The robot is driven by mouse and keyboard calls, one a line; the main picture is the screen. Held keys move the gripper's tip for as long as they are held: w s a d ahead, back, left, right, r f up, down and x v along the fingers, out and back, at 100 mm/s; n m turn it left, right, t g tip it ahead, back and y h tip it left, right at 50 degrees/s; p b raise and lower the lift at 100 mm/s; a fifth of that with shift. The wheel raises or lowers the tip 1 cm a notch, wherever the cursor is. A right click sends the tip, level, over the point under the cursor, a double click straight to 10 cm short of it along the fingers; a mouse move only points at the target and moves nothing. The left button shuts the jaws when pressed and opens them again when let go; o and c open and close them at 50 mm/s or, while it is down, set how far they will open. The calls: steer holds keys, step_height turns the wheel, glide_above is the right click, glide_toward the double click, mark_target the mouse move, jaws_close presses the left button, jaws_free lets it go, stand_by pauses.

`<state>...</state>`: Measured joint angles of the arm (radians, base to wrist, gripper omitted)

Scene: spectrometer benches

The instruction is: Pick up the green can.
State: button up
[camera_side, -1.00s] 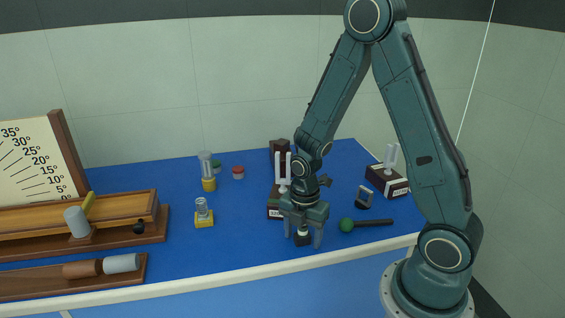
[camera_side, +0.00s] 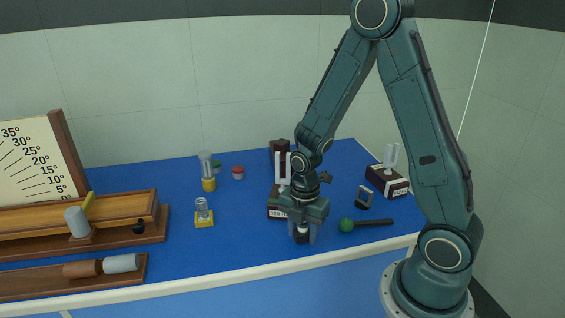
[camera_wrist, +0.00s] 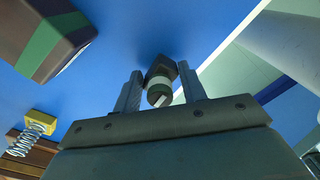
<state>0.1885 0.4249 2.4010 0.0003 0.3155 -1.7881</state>
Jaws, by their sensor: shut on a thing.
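A small green-topped can (camera_side: 216,164) stands at the back of the blue bench, behind a clear cylinder, partly hidden. It is the only can-like green thing I make out, and my gripper is well away from it. My gripper (camera_side: 302,232) points down near the front of the bench. It is shut on a small dark piece with a pale band (camera_side: 302,237). In the wrist view this dark piece (camera_wrist: 160,82) sits between both fingers of my gripper (camera_wrist: 160,92). It looks upright in the side view. I cannot tell whether its base touches the bench.
A dark fork block (camera_side: 274,213) stands just behind my gripper. A green-headed mallet (camera_side: 370,223) lies to its right. A red-topped can (camera_side: 238,172), a yellow-based spring (camera_side: 204,218) and wooden stands (camera_side: 130,230) are to the left. The bench's front edge is close.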

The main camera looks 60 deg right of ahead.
step_height(320, 180, up, 19)
stand_by(0.7)
stand_by(0.5)
